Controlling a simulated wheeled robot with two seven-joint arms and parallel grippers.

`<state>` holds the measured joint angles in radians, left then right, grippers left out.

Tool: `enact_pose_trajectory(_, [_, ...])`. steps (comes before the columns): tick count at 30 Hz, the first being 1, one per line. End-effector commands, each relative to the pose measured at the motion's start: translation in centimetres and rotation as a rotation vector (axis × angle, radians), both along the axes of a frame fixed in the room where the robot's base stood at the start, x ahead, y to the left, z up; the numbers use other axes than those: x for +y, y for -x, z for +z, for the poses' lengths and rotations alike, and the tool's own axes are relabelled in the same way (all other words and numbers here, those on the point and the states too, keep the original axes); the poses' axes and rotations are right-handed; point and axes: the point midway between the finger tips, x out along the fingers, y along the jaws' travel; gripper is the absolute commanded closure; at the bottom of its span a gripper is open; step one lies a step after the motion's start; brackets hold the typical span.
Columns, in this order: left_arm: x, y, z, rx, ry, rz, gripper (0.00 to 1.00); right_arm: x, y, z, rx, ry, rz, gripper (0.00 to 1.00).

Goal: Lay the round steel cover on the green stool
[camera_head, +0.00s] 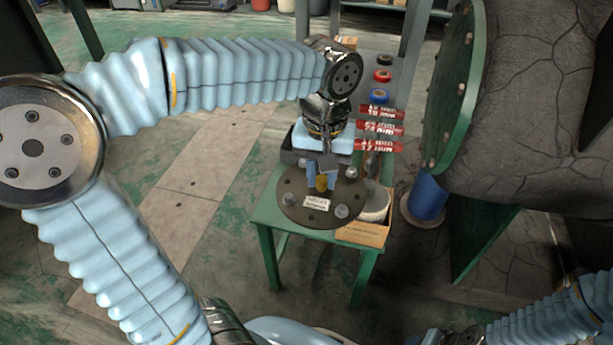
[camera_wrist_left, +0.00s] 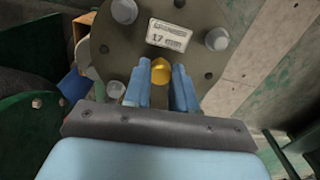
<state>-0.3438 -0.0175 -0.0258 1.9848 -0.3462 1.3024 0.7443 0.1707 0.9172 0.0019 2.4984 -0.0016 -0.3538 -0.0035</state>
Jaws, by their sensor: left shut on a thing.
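The round steel cover (camera_head: 292,203) is a dark grey disc with bolts around its rim, a white label and a brass knob (camera_head: 321,184) at its middle. It is over the near part of the green stool (camera_head: 268,238); I cannot tell whether it touches the top. My left gripper (camera_head: 322,178) points down and is shut on the knob. In the left wrist view the blue fingers (camera_wrist_left: 161,88) stand either side of the knob (camera_wrist_left: 160,70), and the cover (camera_wrist_left: 120,45) fills the top middle. My right gripper's fingers are not visible.
Red spanner labels (camera_head: 378,146), a red roll (camera_head: 382,76) and a blue roll (camera_head: 379,96) lie along the bench behind. A cardboard box (camera_head: 364,233) sits at the near right. A large green flange (camera_head: 450,95) and a blue cylinder (camera_head: 428,197) stand at right. Floor at left is clear.

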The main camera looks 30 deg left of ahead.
Motion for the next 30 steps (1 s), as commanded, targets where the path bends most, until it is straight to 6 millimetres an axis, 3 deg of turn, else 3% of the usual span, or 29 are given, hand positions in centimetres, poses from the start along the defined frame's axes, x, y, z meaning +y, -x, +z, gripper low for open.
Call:
enact_pose_trajectory(8, [5.1,-4.5,-3.1,0.002,0.001,0.006,1.0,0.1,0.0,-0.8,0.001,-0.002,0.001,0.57])
enact_pose_trajectory(12, [6.8,-5.9,-5.7,0.002,0.0,0.003,1.0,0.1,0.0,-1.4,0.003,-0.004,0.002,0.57])
enact_pose_trajectory(16, [7.9,-6.9,-7.3,0.0,0.0,0.003,1.0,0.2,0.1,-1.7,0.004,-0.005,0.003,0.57])
enact_pose_trajectory(25, [8.9,-7.8,-8.8,0.001,0.0,0.002,1.0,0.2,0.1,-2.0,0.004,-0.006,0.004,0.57])
enact_pose_trajectory(30, [9.0,-7.9,-11.3,0.001,0.0,-0.001,1.0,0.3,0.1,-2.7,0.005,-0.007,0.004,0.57])
